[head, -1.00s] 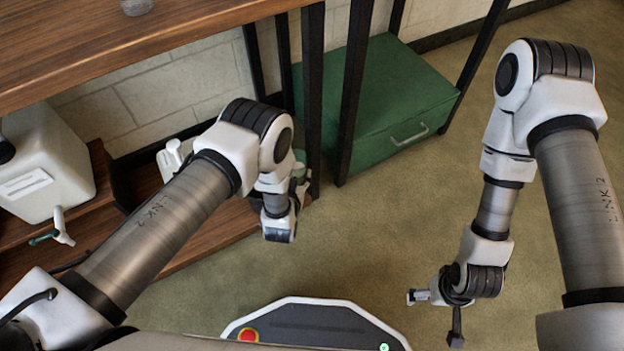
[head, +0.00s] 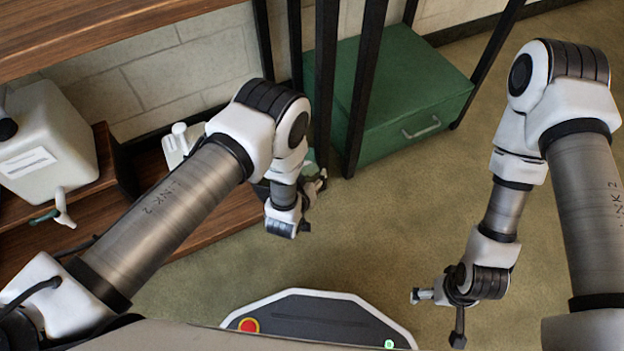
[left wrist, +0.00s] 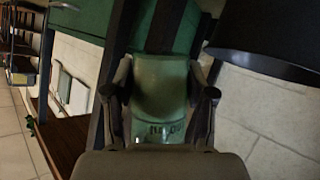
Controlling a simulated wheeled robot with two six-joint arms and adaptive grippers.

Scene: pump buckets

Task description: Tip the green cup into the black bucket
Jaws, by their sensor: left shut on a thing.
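The green cup (left wrist: 160,88) is between the two fingers of my left gripper (left wrist: 160,98) in the left wrist view, with dark lettering near its lower end. The gripper is shut on it. In the head view my left gripper (head: 317,186) is beside the dark table legs, partly behind my wrist, and I cannot make out the cup clearly. A black, rounded form with a rim, apparently the black bucket (left wrist: 268,42), fills the upper right of the left wrist view, apart from the cup. My right gripper (head: 436,317) hangs over the floor with its fingers apart, empty.
A green cabinet (head: 400,95) stands on the floor behind dark table legs (head: 326,90). A wooden tabletop (head: 110,35) crosses the upper left. A white tank with a tap (head: 45,150) and a white item (head: 180,145) are at the left. The middle floor is clear.

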